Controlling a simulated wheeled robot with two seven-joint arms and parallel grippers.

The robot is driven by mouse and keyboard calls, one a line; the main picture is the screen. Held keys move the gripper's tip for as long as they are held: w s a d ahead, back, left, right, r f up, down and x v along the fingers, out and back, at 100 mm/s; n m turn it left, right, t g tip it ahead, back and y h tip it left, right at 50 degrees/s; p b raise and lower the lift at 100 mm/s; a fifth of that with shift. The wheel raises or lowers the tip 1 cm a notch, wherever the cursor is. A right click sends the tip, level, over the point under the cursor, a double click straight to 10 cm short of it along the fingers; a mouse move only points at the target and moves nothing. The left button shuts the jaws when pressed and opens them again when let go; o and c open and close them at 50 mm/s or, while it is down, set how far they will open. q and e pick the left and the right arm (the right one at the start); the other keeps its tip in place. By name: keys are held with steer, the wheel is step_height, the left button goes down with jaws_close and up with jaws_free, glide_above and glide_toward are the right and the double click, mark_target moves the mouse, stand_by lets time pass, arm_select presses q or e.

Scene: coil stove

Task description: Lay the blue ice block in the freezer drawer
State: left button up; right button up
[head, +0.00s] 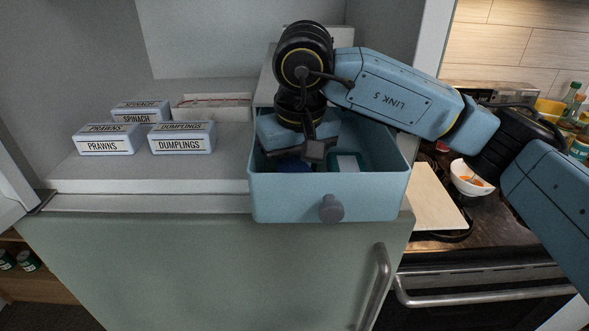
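The freezer drawer (330,195) is a light blue open-topped box with a round grey knob, pulled out at the right of the freezer compartment. My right gripper (316,152) points down into the drawer's left half; its arm comes in from the right. A dark blue thing (293,166), perhaps the ice block, shows low in the drawer just under the gripper. It is mostly hidden by the gripper and the drawer's front wall. I cannot tell whether the fingers are open or shut, or whether they touch it. My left gripper is not in view.
Boxes of prawns (105,142), dumplings (182,140) and spinach (138,113) stand on the shelf at left. A white bowl (470,179) and a board (434,200) are on the stove side at right.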

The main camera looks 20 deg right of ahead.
steer(key=shift+o, duration=0.3)
steer(key=shift+r, duration=0.1)
steer(key=shift+r+p, duration=0.2)
steer(key=shift+p, duration=0.1)
step_height(320, 180, up, 12)
steer(key=s, duration=0.1)
steer(key=shift+s+f+b, duration=0.15)
steer(key=shift+s+b, duration=0.2)
steer(key=shift+d, duration=0.1)
stand_by(0.7)
